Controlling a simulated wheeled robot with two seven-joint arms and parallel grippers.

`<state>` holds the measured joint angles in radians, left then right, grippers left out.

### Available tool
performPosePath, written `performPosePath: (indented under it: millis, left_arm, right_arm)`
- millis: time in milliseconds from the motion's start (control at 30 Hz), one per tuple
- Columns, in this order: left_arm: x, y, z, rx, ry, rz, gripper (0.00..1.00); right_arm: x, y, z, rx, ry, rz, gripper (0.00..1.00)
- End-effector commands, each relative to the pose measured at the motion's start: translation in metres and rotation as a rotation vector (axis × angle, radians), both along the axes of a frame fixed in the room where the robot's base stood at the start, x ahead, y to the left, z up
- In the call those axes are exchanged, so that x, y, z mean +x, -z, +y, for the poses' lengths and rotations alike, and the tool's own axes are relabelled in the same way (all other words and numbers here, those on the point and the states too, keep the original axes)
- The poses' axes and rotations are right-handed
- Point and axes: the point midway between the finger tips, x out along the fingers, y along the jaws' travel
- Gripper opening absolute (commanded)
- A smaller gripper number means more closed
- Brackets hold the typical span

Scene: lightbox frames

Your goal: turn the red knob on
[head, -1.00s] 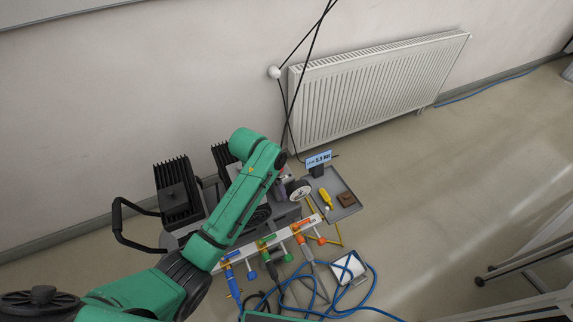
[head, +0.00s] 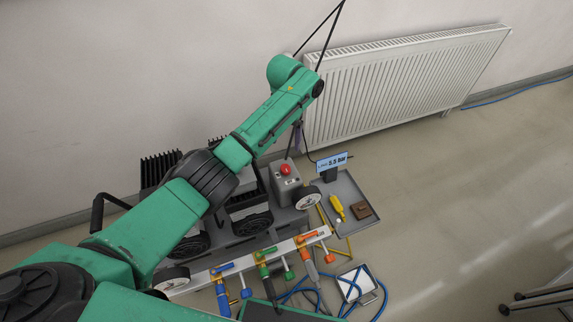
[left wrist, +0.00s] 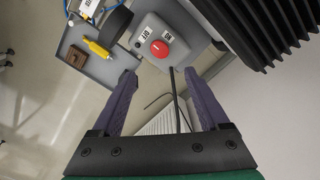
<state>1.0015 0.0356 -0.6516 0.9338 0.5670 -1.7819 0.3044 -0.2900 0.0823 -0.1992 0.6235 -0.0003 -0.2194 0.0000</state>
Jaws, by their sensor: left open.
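The red knob (head: 286,169) sits on the top of a grey box (head: 287,189) at the back of the machine. In the left wrist view the red knob (left wrist: 160,48) shows ahead, with white labels (left wrist: 146,33) on the box beside it, too small to read surely. My left gripper (head: 297,128) is above and behind the box in the head view, mostly seen edge-on. In the left wrist view its purple fingers (left wrist: 160,75) are wide apart and empty, with the knob beyond the tips and not touched. My right gripper is not seen.
A grey tray (head: 354,225) holds a yellow tool (head: 337,207) and a brown block (head: 361,210). A pressure display (head: 332,163) and a round gauge (head: 307,198) stand near the knob. A white manifold (head: 285,246) with coloured valves is in front; a radiator (head: 400,88) is behind.

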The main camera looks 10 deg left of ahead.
Motion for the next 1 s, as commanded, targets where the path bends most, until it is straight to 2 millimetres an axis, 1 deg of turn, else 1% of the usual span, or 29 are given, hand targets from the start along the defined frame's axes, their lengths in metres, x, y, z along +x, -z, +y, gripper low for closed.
performPosePath:
  millis: [33, 200, 300, 400, 533, 800, 867, 900, 967, 1000]
  left_arm:
    - [-0.001, 0.014, 0.001, 0.001, -0.001, 0.005, 0.78]
    - [-0.001, 0.062, 0.000, 0.001, -0.001, 0.004, 0.78]
    - [-0.001, 0.090, 0.000, 0.001, 0.000, 0.003, 0.78]
    - [0.000, 0.110, 0.000, 0.000, 0.000, 0.001, 0.78]
    - [0.000, 0.122, 0.000, -0.001, 0.000, -0.001, 0.78]
    - [0.000, 0.123, 0.000, -0.001, 0.000, -0.001, 0.78]
    - [0.000, 0.123, 0.000, -0.001, 0.000, -0.001, 0.55]
    - [0.000, 0.123, 0.000, -0.001, 0.000, -0.001, 0.40]
    - [0.000, 0.123, 0.000, -0.001, 0.000, -0.001, 0.17]
    - [0.000, 0.123, 0.000, -0.001, 0.000, -0.001, 0.01]
  right_arm:
    - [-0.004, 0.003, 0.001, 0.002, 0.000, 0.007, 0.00]
    - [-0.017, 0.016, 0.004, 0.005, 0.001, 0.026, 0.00]
    - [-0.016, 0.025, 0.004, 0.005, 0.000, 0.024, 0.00]
    - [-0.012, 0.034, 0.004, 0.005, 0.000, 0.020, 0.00]
    - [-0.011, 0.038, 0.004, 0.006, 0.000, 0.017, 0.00]
    - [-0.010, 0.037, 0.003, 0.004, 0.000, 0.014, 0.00]
    - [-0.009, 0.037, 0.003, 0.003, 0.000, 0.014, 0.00]
    - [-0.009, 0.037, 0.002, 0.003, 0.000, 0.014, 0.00]
    - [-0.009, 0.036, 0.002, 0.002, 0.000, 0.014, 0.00]
    - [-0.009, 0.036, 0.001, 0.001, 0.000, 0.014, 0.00]
